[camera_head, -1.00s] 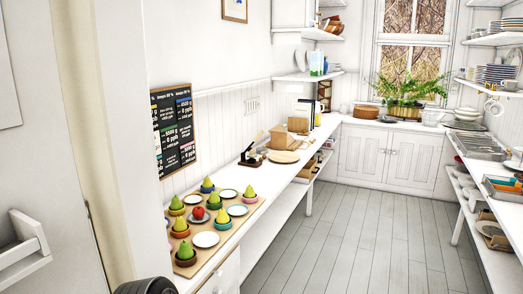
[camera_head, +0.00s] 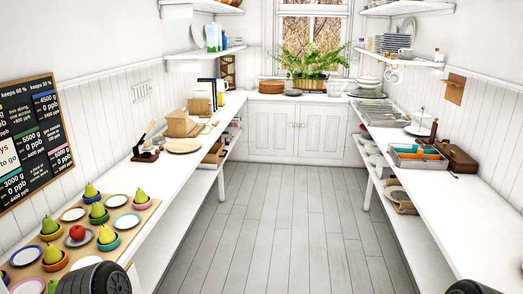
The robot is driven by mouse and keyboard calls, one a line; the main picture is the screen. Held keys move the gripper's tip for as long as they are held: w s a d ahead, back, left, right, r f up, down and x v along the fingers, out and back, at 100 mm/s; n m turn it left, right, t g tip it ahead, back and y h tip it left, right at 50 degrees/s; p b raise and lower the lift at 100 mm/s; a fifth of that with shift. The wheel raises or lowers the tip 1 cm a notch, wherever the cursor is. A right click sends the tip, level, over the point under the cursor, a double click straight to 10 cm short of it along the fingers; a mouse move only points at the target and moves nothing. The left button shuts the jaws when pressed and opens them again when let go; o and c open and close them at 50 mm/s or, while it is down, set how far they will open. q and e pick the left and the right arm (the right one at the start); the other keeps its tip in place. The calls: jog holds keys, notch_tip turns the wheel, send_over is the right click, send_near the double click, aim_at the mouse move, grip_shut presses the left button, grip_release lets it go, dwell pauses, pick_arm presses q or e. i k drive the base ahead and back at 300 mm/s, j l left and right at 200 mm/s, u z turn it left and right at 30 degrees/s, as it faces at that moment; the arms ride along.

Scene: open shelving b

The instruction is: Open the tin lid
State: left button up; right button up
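I cannot pick out a tin or its lid for certain in the head view; many items on the counters are too small to tell. Neither of my grippers shows. Only dark rounded parts, likely of my own arms, show at the bottom left and bottom right edges.
The right counter holds a divided tray (camera_head: 418,164) and a brown wooden item (camera_head: 457,157). The floor (camera_head: 275,230) between is clear.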

aim_at(160, 138)
jog(key=i+l+z, duration=0.15)
jog(key=i, duration=2.35)
jog(key=i+l+u, duration=0.15)
jog(key=i+u, duration=0.35)
jog(key=i+l+u, duration=0.5)
jog(key=i, duration=0.15)
jog(key=i+l+u, duration=0.85)
jog(key=l+u, duration=0.15)
jog(key=l, duration=0.3)
